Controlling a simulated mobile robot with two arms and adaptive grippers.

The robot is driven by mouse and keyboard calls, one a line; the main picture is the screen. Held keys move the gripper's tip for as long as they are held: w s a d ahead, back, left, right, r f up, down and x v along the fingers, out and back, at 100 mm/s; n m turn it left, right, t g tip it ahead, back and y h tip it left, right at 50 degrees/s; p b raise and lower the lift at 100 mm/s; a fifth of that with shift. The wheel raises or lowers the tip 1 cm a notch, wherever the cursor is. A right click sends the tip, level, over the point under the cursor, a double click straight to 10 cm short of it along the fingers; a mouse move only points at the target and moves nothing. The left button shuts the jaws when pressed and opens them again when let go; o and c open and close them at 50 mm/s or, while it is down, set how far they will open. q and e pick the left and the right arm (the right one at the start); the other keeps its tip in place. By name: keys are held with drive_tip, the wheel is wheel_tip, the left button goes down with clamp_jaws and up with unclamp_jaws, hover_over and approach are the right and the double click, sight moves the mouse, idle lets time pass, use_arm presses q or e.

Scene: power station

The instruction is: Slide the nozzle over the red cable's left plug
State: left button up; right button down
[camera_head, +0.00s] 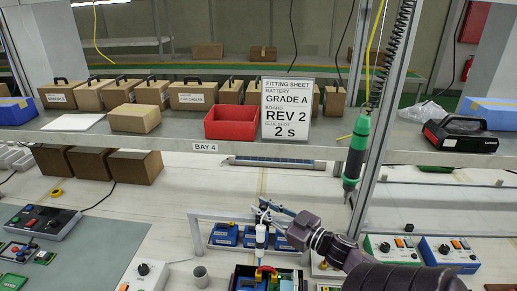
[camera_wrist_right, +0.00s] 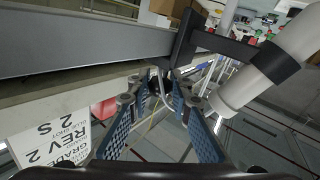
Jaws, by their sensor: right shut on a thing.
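My right gripper (camera_head: 267,213) reaches in from the lower right. In the wrist view its two blue-padded fingers (camera_wrist_right: 158,90) close toward a dark bracket (camera_wrist_right: 185,42) that runs to a white tube with a black band (camera_wrist_right: 265,72). This white tube, which looks like the nozzle (camera_head: 261,238), hangs upright below the fingers in the head view. Its lower end is just above or at the left part of a short red cable (camera_head: 266,268). The cable lies arched on a blue battery in a dark case. The left plug is too small to make out, and contact cannot be told. My left gripper is not in view.
A grey frame (camera_head: 196,232) holds several blue batteries (camera_head: 224,235) behind the work spot. A small grey cup (camera_head: 200,276) stands to the left. A green screwdriver (camera_head: 357,150) hangs at right. A shelf with a red bin (camera_head: 231,122) crosses above.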

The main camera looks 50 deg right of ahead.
drive_tip(key=shift+r, duration=0.1)
drive_tip(key=c, duration=2)
unclamp_jaws()
drive_tip(key=shift+s, duration=0.1)
drive_tip(key=shift+s, duration=0.35)
drive_tip(key=s, duration=1.1)
drive_tip(key=shift+a, duration=0.1)
